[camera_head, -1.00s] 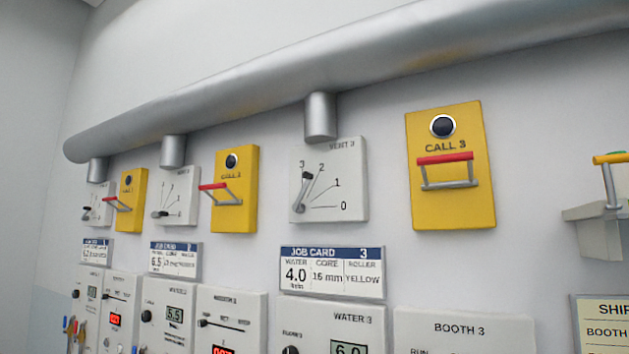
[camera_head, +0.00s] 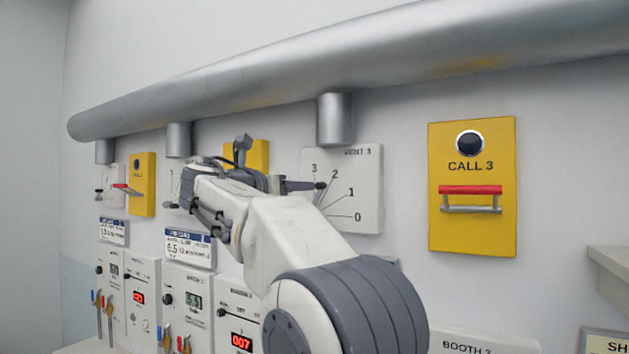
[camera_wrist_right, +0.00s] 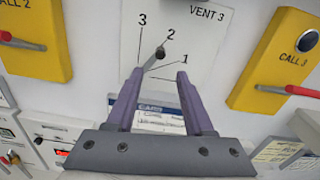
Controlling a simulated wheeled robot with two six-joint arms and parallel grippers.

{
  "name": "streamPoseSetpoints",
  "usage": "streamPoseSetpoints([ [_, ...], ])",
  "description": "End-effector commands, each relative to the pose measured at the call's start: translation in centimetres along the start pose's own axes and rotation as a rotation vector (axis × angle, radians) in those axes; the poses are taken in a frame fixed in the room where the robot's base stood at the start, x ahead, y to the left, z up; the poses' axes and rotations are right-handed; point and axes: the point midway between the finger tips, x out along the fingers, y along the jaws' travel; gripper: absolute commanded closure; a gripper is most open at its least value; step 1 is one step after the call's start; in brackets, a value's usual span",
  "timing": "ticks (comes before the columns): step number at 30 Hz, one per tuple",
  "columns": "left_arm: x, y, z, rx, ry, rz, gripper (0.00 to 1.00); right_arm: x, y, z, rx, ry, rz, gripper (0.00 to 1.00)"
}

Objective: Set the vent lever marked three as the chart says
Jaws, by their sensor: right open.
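The vent 3 panel (camera_head: 365,205) is a white plate with a dial marked 0 to 3. In the right wrist view its lever (camera_wrist_right: 160,52) has a dark knob near the 2 mark; its lower end is hidden behind a finger. My right gripper (camera_wrist_right: 160,73) is open, its purple fingers at the panel's lower part, the knob showing just beyond and between the tips. In the head view the right gripper (camera_head: 302,186) reaches the lever from the left, and my arm hides much of the area. A sign headed "SH" (camera_head: 605,343) is cut off at bottom right.
The yellow Call 3 box (camera_head: 472,230) with its red-topped handle is right of the panel. A large pipe (camera_head: 400,60) runs above, with a stub (camera_head: 335,120) down to the panel. Job card 3 (camera_wrist_right: 160,115) is below, mostly behind the gripper. A shelf (camera_head: 610,265) juts out at right.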

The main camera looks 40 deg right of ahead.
Motion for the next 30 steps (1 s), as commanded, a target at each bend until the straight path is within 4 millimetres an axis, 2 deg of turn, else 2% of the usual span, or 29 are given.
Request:
streamPoseSetpoints([
  [16, -3.9, 0.3, -0.2, 0.006, 0.0, 0.0, 0.5, 8.8, -0.1, 0.4, -0.008, -0.003, -0.004, 0.47],
  [21, -4.3, 0.3, -0.2, 0.007, 0.0, 0.0, 0.5, 10.0, -0.1, 0.2, -0.006, -0.004, -0.002, 0.47],
  [30, -4.3, 0.3, -0.2, 0.008, 0.0, 0.0, 0.5, 10.2, 0.0, 0.1, -0.005, -0.004, -0.001, 0.47],
])
